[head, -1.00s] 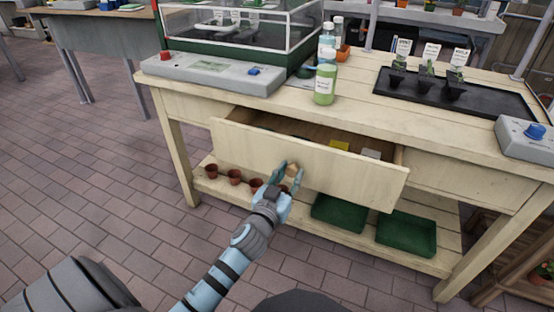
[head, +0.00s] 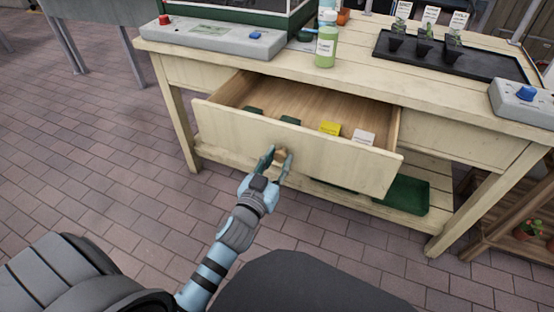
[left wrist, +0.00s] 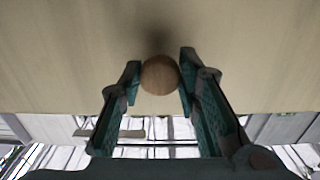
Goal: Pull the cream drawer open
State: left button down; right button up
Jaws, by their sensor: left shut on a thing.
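The cream drawer (head: 335,160) stands well out from the wooden bench (head: 440,140), and its inside shows in the head view. Its front also fills the top of the left wrist view (left wrist: 60,60). My left gripper (head: 275,158) is at the middle of the drawer front, shut on the round wooden knob (head: 281,153). In the left wrist view the knob (left wrist: 160,75) sits between the two fingers of the gripper (left wrist: 161,85). My right gripper is in neither view.
Inside the drawer lie a yellow packet (head: 330,129), a white packet (head: 363,137) and dark green items (head: 289,120). A green tray (head: 405,195) is on the lower shelf.

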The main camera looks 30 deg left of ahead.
pick_arm(q)
jog(key=c, duration=1.2)
grip_release()
jog(key=shift+s, duration=0.25)
jog(key=s+d, duration=0.1)
jog(key=s, duration=1)
jog(key=shift+s, duration=0.25)
